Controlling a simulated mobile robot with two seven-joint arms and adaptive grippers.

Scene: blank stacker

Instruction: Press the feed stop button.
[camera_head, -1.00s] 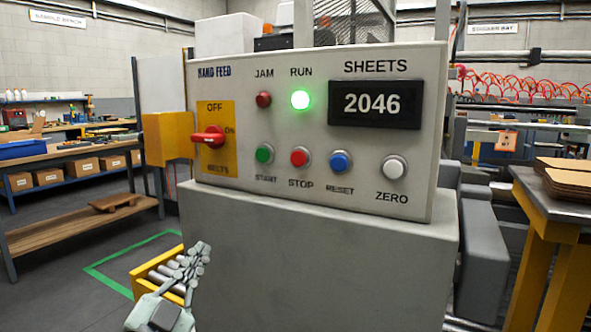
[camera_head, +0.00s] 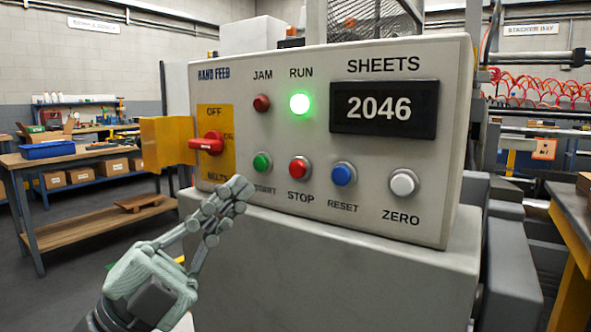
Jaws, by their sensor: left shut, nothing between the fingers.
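The red STOP button (camera_head: 299,169) sits in the lower row of the grey control panel (camera_head: 350,200), between the green START button (camera_head: 262,163) and the blue RESET button (camera_head: 343,174). My left gripper (camera_head: 238,190) is shut and empty. Its fingertips are below and left of the STOP button in the picture, just below the START button, and partly cover the START label. I cannot tell how far the tips are from the panel face. My right gripper is not in view.
The RUN lamp (camera_head: 300,103) glows green and the JAM lamp (camera_head: 261,103) is dark red. The display (camera_head: 384,107) reads 2046. A red rotary switch (camera_head: 207,143) on a yellow plate and a white ZERO button (camera_head: 403,182) flank the buttons.

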